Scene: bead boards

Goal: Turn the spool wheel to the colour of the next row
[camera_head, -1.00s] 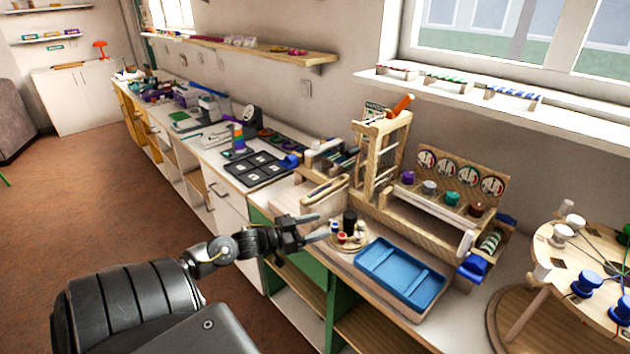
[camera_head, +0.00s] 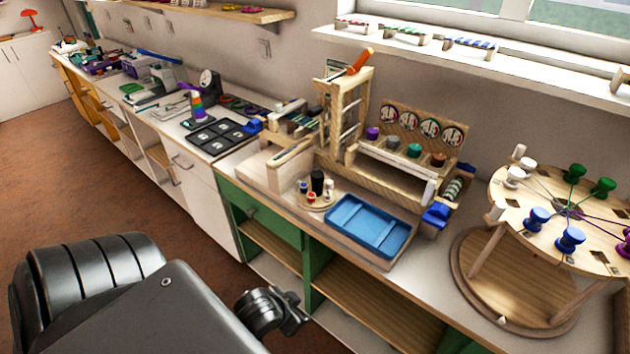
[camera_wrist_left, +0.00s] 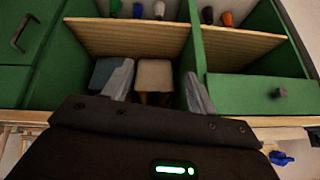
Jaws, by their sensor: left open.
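A small round wooden wheel (camera_head: 319,202) carries upright spools, and I take it for the spool wheel. It stands on the worktop left of the blue tray, with a tall black spool (camera_head: 318,184) and smaller red, white and blue ones on it. I cannot tell which colour is selected. My left gripper (camera_wrist_left: 158,88) is open and empty in the left wrist view, its fingers apart before the green cabinet. In the head view only my left wrist shows, low in front of the cabinet and well short of the wheel. My right gripper is not in view.
A blue tray (camera_head: 365,226) lies right of the wheel. A wooden loom frame (camera_head: 343,112) and a rack with coloured spools (camera_head: 415,150) stand behind. A large round braiding stand (camera_head: 478,205) is at right. The open green cabinet (camera_head: 268,222) lies below the worktop.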

